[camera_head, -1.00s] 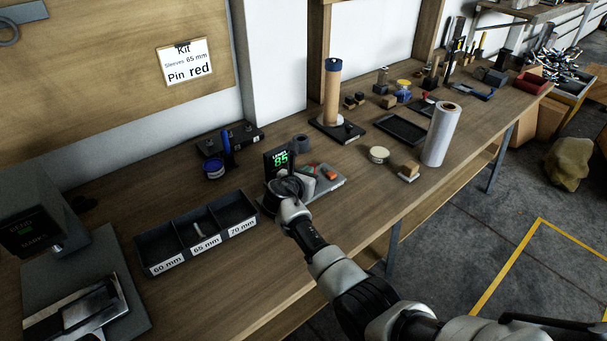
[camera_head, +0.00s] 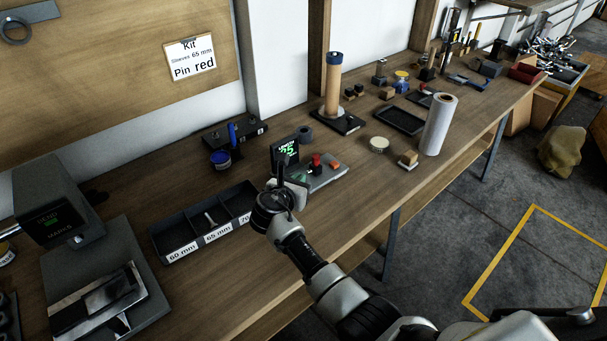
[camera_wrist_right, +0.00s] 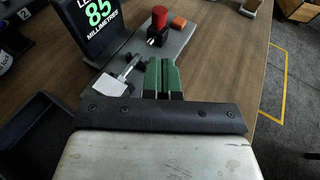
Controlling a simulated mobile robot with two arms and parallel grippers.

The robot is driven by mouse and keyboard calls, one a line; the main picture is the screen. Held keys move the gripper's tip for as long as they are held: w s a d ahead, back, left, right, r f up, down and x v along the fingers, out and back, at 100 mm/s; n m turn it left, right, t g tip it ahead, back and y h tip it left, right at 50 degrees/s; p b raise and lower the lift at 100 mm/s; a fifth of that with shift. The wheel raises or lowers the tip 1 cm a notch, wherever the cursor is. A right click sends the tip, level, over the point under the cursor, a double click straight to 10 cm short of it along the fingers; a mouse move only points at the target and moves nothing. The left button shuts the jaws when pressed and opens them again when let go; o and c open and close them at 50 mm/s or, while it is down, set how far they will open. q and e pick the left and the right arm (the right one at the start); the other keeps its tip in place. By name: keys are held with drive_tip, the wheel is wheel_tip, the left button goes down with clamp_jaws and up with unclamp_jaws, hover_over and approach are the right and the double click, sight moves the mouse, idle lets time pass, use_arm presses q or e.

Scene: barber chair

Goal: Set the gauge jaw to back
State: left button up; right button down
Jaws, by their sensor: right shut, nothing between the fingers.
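The gauge stands on the bench, with a black display (camera_head: 284,152) reading green digits and a grey base (camera_head: 325,178). In the right wrist view the display (camera_wrist_right: 97,20) reads 85 millimetres. A red knob on a dark block (camera_wrist_right: 158,18) sits on the base, with an orange piece (camera_wrist_right: 179,21) beyond it; I cannot tell surely which part is the jaw. A metal rod (camera_wrist_right: 130,67) and a white block (camera_wrist_right: 112,85) lie nearer. My right gripper (camera_wrist_right: 162,68) is shut and empty, its green fingers at the base's near side, contact unclear. My left gripper is out of view.
A sleeve tray (camera_head: 180,239) marked 60, 65 and 70 mm stands left of the gauge. A white roll (camera_head: 438,125), a round tin (camera_head: 379,144) and a small wooden block (camera_head: 408,158) stand right. A kit card (camera_head: 190,58) hangs on the wall board.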

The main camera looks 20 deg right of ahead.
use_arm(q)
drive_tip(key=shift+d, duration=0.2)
use_arm(e)
drive_tip(key=v, duration=0.4)
drive_tip(key=shift+s+a, duration=0.1)
drive_tip(key=shift+a, duration=0.05)
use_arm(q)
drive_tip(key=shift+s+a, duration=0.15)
